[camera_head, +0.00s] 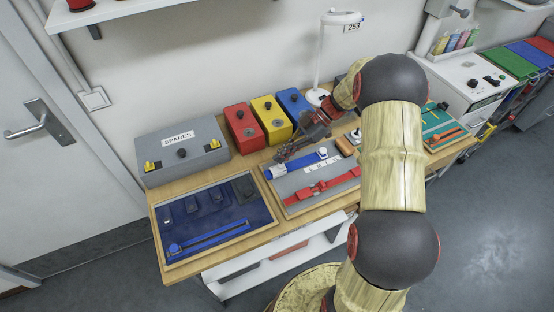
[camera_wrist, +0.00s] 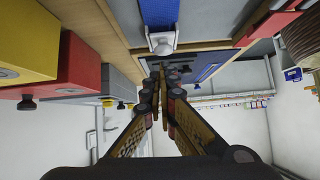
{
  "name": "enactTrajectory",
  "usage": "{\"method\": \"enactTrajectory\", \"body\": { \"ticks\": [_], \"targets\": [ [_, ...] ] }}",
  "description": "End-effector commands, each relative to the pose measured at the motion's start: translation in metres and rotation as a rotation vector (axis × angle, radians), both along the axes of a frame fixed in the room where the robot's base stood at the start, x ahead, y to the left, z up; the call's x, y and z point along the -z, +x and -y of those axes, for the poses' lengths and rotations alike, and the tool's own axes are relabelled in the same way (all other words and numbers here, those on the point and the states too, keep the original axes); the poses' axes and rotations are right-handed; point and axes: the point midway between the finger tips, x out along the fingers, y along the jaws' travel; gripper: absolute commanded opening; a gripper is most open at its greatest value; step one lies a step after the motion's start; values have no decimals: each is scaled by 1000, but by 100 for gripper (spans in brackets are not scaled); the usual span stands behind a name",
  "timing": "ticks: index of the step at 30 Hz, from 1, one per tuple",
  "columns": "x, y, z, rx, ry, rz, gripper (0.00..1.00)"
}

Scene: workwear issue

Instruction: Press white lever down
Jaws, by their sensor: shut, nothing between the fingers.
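The tips look apart from the white piece. I cannot tell the lever's exact tilt.
A red box (camera_head: 243,128), a yellow box (camera_head: 271,119) and a blue box (camera_head: 293,103) stand close behind my gripper. A grey SPARES box (camera_head: 181,152) is left. A red strip (camera_head: 322,188) lies at the tray's front. A white lamp (camera_head: 319,60) stands behind.

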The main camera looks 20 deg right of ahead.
Motion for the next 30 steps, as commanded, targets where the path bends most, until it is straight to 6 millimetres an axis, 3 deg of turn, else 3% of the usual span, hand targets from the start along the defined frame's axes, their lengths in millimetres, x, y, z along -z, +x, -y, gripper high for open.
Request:
{"method": "enactTrajectory", "body": {
  "ticks": [30],
  "targets": [
    [-19,0,-2,-2,-4,1,0]
  ]
}}
